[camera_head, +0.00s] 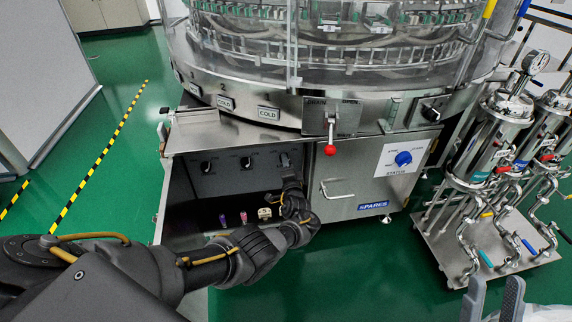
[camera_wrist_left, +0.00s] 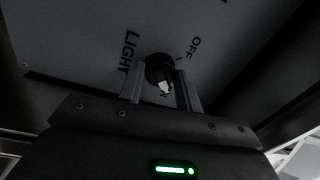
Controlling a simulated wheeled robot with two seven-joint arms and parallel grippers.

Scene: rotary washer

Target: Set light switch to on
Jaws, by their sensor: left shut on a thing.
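The light switch is a small black rotary knob (camera_wrist_left: 158,68) with a white mark, on a grey panel lettered LIGHT and OFF in the left wrist view. The ON lettering is not readable there, and I cannot tell the exact setting. My left gripper (camera_wrist_left: 160,88) has its two fingers on either side of the knob and is shut on it.
The compartment holds other black knobs (camera_head: 206,166) on its panel and small coloured items (camera_head: 243,217) on its floor. To the right are a closed SPARES door (camera_head: 345,187), a red-ball lever (camera_head: 330,149) and a blue knob (camera_head: 403,158). Metal filter piping (camera_head: 500,140) stands farther right.

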